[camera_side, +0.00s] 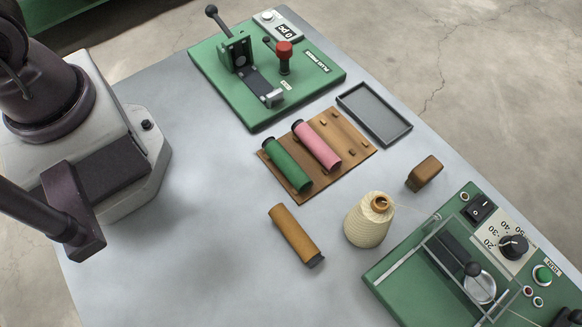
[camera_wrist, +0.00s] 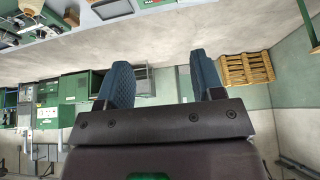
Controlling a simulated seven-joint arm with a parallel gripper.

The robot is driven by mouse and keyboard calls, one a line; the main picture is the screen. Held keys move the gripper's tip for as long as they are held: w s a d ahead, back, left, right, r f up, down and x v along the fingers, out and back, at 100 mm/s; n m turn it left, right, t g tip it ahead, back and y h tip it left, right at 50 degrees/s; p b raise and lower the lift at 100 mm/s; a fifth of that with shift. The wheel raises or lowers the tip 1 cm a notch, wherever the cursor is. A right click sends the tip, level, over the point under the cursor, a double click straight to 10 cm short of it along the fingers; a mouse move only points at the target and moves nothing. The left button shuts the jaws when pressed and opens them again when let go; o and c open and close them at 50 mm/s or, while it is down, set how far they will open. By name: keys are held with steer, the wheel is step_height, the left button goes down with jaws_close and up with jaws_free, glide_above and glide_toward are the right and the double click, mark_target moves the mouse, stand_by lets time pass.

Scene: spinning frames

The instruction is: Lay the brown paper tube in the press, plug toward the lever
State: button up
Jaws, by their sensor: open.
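The brown paper tube (camera_side: 294,233) lies on the grey table in the side view, in front of the wooden rack. Its dark plug (camera_side: 315,261) is at the end toward the lower right. The green plug press (camera_side: 265,84) stands at the back of the table, with its black-knobbed lever (camera_side: 218,20) at the upper left and a dark cradle (camera_side: 256,83) that looks empty. My gripper (camera_wrist: 160,85) shows in the wrist view with two blue fingers apart and nothing between them. The side view does not show its fingers.
A wooden rack (camera_side: 350,129) holds a green tube (camera_side: 287,164) and a pink tube (camera_side: 317,146). A grey tray (camera_side: 374,113), brown block (camera_side: 424,173), cream yarn cone (camera_side: 369,221) and green winding machine (camera_side: 400,288) stand to the right. The table left of the brown tube is clear.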

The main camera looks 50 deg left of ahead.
steer(key=w+d+f+m+g, duration=0.25)
steer(key=d+f+m, duration=0.2)
steer(key=d, duration=0.25)
steer(key=w+d+f+m+g, duration=0.1)
steer(key=d+f+m+g, duration=0.25)
steer(key=d+f, duration=0.3)
steer(key=m, duration=1)
glide_above(294, 230)
steer(key=f, duration=1.7)
steer(key=shift+w+a+f, duration=0.15)
steer(key=shift+w+f, duration=0.1)
steer(key=shift+f, duration=0.15)
steer(key=shift+s+f, duration=0.15)
steer(key=shift+f, duration=1.4)
steer(key=shift+s+f, duration=0.1)
steer(key=shift+f, duration=1.4)
steer(key=shift+c, duration=0.2)
steer(key=c, duration=1)
